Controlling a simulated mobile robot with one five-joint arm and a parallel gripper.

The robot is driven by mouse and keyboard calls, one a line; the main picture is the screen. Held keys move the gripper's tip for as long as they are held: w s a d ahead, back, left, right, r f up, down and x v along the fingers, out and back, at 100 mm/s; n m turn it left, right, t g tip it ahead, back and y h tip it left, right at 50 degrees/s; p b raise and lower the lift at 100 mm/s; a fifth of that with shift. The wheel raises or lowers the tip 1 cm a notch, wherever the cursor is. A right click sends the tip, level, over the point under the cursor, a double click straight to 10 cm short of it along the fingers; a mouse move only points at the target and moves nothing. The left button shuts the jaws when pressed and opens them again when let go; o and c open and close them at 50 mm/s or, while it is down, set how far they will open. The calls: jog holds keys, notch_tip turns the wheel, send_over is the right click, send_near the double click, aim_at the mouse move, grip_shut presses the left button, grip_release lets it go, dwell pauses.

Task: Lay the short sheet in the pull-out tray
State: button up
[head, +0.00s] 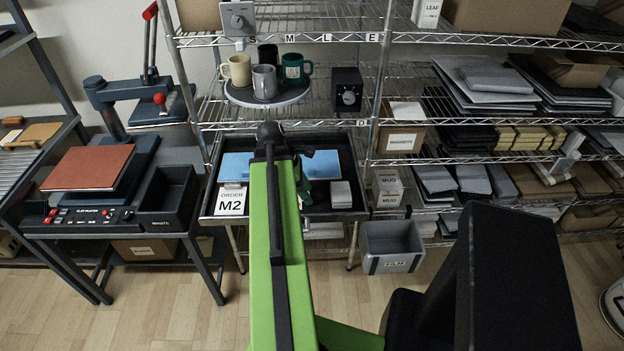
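The pull-out tray (343,213) is a dark, shallow tray on the middle rack, below the mugs. A light blue sheet (237,165) shows in its back left part, and blue (336,163) shows again right of my arm. I cannot tell whether this is one sheet or two, or which is short. My green arm reaches over the tray and covers its middle. My gripper (305,168) is mostly hidden behind the arm, with dark parts showing over the blue. Its fingers and anything in them cannot be made out.
An M2 card (231,200) stands at the tray's front left, and a pale block (341,194) sits at its right. Mugs stand on a round grey plate (267,98) above. A heat press (95,165) is at left. A grey bin (391,246) sits below right.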

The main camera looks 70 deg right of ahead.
jog(key=shift+r, duration=0.1)
jog(key=shift+r+p, duration=0.2)
jog(key=shift+p, duration=0.1)
jog(key=p+v, duration=1.1)
jog(key=shift+w+r, duration=0.25)
jog(key=shift+r, duration=0.05)
jog(key=shift+a, duration=0.1)
